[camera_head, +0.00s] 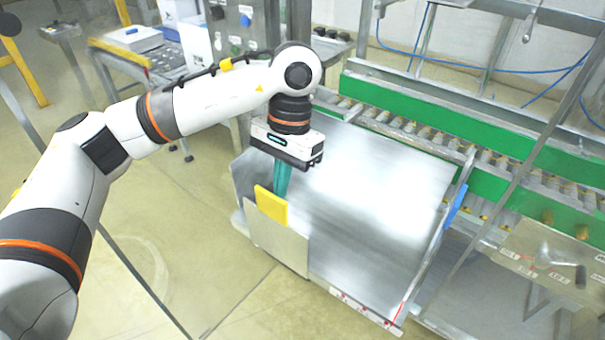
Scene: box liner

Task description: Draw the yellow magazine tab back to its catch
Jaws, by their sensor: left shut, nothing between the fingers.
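The yellow magazine tab (271,206) is an upright yellow plate at the left front of the metal magazine, above a grey front panel (277,246). My left gripper (282,188) points down just behind the tab, with its teal fingers shut and nothing held. The tab hides the fingertips, so I cannot tell whether they touch it. The catch cannot be made out. My right gripper is not in view.
A broad, shiny sloped metal plate (375,200) lies right of the gripper. A side wall with a blue tab (455,207) bounds it. A roller conveyor with green rails (440,108) runs behind. Floor (150,240) is open at left.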

